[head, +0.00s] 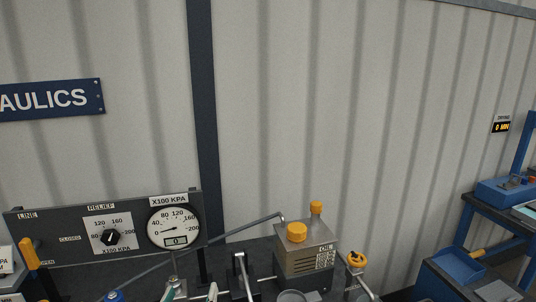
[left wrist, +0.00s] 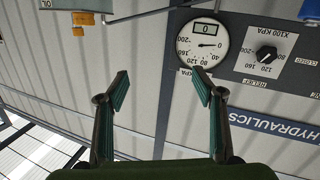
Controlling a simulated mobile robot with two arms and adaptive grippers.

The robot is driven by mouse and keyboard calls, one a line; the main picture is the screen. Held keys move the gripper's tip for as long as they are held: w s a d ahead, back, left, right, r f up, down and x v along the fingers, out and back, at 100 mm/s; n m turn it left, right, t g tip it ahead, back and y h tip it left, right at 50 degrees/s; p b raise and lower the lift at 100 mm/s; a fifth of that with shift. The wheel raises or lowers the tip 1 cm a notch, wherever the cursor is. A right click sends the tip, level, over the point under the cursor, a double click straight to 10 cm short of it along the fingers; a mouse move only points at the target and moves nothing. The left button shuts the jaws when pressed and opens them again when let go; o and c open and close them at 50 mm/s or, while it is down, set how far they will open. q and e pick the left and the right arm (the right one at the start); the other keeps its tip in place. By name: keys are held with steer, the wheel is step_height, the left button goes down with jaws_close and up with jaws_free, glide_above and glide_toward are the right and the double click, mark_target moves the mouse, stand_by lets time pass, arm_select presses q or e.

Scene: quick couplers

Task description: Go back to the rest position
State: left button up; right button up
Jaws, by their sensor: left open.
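My left gripper (left wrist: 162,86) is open and empty in the left wrist view. Its two dark fingers with teal pads stand well apart, with the ribbed wall behind the gap. In that upside-down view, the round pressure gauge (left wrist: 202,44) lies beyond the right fingertip, with no contact visible. In the head view only small parts show at the bottom edge, and I cannot clearly make out the gripper there. My right gripper is not identifiable in either view.
A dark panel (head: 60,228) holds the gauge (head: 173,229) and a relief knob (head: 110,237). A metal pump unit (head: 306,252) with orange caps stands right of it. A blue bin (head: 456,267) and a blue-framed bench (head: 505,207) are at right.

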arm_select(q)
steer(key=s+a+f+g+y, duration=0.1)
steer(key=s+a+f+g, duration=0.1)
steer(key=s+f+g, duration=0.35)
steer(key=s+a+f+g, duration=0.2)
steer(key=s+f, duration=0.4)
steer(key=f, duration=0.3)
steer(key=s+f+m+g+h, duration=0.1)
steer(key=s+f+m+g, duration=0.45)
steer(key=s, duration=0.95)
step_height(320, 180, down, 33)
steer(key=s+n+g+b, duration=0.2)
steer(key=b, duration=0.3)
steer(key=s+a+f+b, duration=0.1)
steer(key=s+f+b, duration=0.1)
steer(key=s+f, duration=0.6)
steer(key=s+a+f+b, duration=0.1)
steer(key=s+f+b, duration=0.2)
steer(key=s+f, duration=0.5)
step_height(320, 180, down, 6)
steer(key=shift+s+a+r+g, duration=0.2)
steer(key=shift+s+a+g, duration=0.15)
steer(key=shift+s+g, duration=0.05)
steer(key=shift+m, duration=0.25)
